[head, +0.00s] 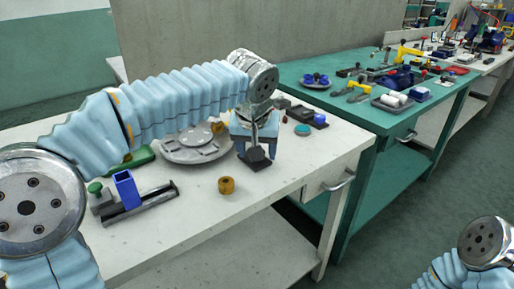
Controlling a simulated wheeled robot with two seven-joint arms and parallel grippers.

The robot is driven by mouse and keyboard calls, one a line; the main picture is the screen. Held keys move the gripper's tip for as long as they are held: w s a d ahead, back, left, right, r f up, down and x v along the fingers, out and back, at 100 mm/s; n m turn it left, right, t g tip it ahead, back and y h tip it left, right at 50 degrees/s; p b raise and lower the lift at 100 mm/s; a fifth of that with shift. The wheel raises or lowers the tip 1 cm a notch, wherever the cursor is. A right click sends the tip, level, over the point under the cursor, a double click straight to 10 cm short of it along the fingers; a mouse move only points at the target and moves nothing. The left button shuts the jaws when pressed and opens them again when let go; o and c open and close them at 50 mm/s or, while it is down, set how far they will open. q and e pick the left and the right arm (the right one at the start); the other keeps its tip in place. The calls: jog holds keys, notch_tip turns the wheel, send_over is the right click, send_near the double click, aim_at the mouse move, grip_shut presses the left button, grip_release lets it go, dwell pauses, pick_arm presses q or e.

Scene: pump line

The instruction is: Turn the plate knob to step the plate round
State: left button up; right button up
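A round grey plate (184,154) with raised grey pieces on it lies on the white table, partly behind my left arm. A small brass-coloured part (218,128) shows at its right rear edge; I cannot tell whether it is the plate knob. My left arm reaches over the plate from the left. My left gripper (256,148) points down just right of the plate, by a light blue block and a dark base (257,162). Its fingers are small and cluttered there, so their opening is unclear. Only a wrist of my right arm shows at bottom right; its gripper is out of view.
A brass cylinder (226,185) stands at the table's front. A blue square tube (126,188) stands on a dark rail (150,203), beside a green knob (95,187). A teal disc (302,130) and a dark tray with a blue item (320,121) lie right. A green table (345,110) adjoins.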

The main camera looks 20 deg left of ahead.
pick_arm(q)
jog(key=shift+r, duration=0.1)
jog(key=p+v, duration=0.1)
jog(key=v, duration=1.2)
jog(key=shift+s+r, duration=0.2)
jog(key=shift+r, duration=0.1)
